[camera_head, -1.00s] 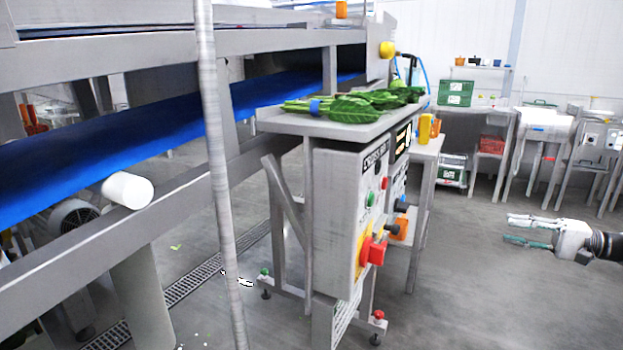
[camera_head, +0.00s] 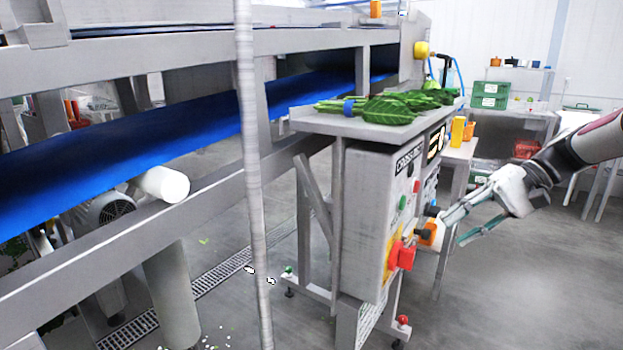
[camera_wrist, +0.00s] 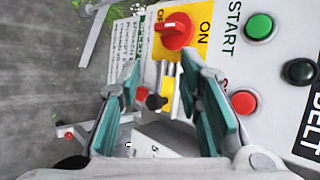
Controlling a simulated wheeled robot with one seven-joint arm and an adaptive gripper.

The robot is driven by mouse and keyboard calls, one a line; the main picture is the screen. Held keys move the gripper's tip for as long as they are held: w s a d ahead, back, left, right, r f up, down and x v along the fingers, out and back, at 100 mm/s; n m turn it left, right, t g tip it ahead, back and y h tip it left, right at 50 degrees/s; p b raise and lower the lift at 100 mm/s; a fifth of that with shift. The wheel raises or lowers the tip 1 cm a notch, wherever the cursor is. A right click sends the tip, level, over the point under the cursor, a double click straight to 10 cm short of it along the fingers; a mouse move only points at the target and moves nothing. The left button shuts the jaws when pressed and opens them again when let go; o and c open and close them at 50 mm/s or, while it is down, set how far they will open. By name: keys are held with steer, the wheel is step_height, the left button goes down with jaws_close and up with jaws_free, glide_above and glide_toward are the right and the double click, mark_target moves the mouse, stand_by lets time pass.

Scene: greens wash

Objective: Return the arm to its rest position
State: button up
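My gripper (camera_head: 451,232) is at the right in the head view, its fingers pointing left at the control box (camera_head: 360,220). In the wrist view my gripper (camera_wrist: 160,68) has its two teal-padded fingers spread apart with nothing held between them. Beyond the fingertips is a red rotary switch (camera_wrist: 176,30) on a yellow plate marked ON. The red switch (camera_head: 403,256) also shows in the head view, below and left of the fingers. A green button (camera_wrist: 259,26) and a red button (camera_wrist: 244,102) lie right of the fingers. Whether the fingertips touch the box cannot be told.
Leafy greens (camera_head: 390,108) lie on the steel shelf (camera_head: 330,124) above the box. A blue conveyor belt (camera_head: 110,160) runs left, with a pale post (camera_head: 251,200) before it. Open floor (camera_head: 500,300) lies at lower right. Benches and crates (camera_head: 490,95) stand behind.

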steer(key=s+a+r+n+g+h, duration=0.1)
steer(key=s+a+h, duration=0.2)
steer(key=s+a, duration=0.5)
steer(key=s+a+r+n+g+h, duration=0.15)
steer(key=s+a+h, duration=0.25)
steer(key=s, duration=0.8)
steer(key=s+d+f+t+h, duration=0.1)
steer(key=s+f+h, duration=0.15)
steer(key=s, duration=0.65)
steer(key=s+d+f+t+h, duration=0.1)
steer(key=s+f, duration=0.2)
steer(key=s, duration=0.6)
step_height(320, 180, up, 30)
steer(key=t+p, duration=0.4)
steer(key=p, duration=2.4)
steer(key=shift+w+d+r+p, duration=0.2)
steer(key=shift+w+d+p, duration=0.05)
steer(key=shift+d+p, duration=0.05)
